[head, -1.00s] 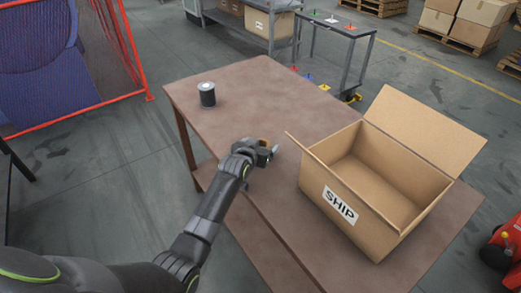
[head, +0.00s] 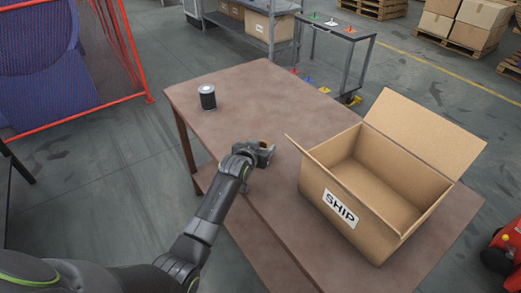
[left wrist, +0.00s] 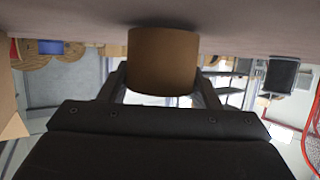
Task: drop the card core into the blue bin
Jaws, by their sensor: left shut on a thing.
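The card core is a short brown cylinder. It shows large between my fingers in the left wrist view (left wrist: 163,62), and as a small brown patch in the head view (head: 264,145). No blue bin shows in the head view. A small blue shape (left wrist: 50,47) shows far off in the left wrist view; I cannot tell what it is. My right gripper is out of view.
An open carton marked SHIP (head: 341,208) stands on the table (head: 250,97), right of my gripper. A dark spool (head: 207,98) stands at the table's far left. A grey cart (head: 337,55) stands beyond. The tabletop's middle is clear.

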